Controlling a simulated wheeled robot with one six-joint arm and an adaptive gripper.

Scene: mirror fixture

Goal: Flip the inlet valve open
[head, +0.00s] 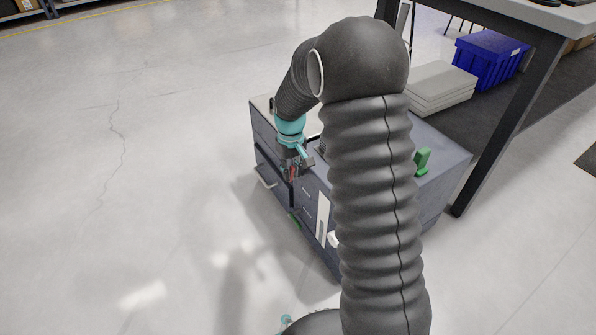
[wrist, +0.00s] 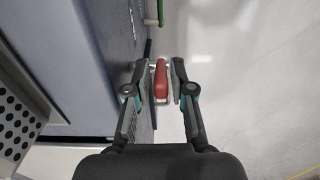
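A red handle (wrist: 161,80), which looks like the valve's lever, stands out from the side of the grey cabinet (wrist: 85,60). In the wrist view it lies between the two fingers of my gripper (wrist: 160,78), with a narrow gap showing on each side. The fingers are apart and do not visibly press on it. In the head view my gripper (head: 293,165) is at the cabinet's front face, and a bit of red (head: 292,173) shows at its fingers. The valve's body and any labels are hidden or too small to tell.
A green handle (wrist: 160,12) is further along the same face. A perforated grey piece (wrist: 15,125) is at the left of the wrist view. On the cabinet top is a green part (head: 422,161). A table leg (head: 510,120) stands behind. The floor (head: 120,200) at left is clear.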

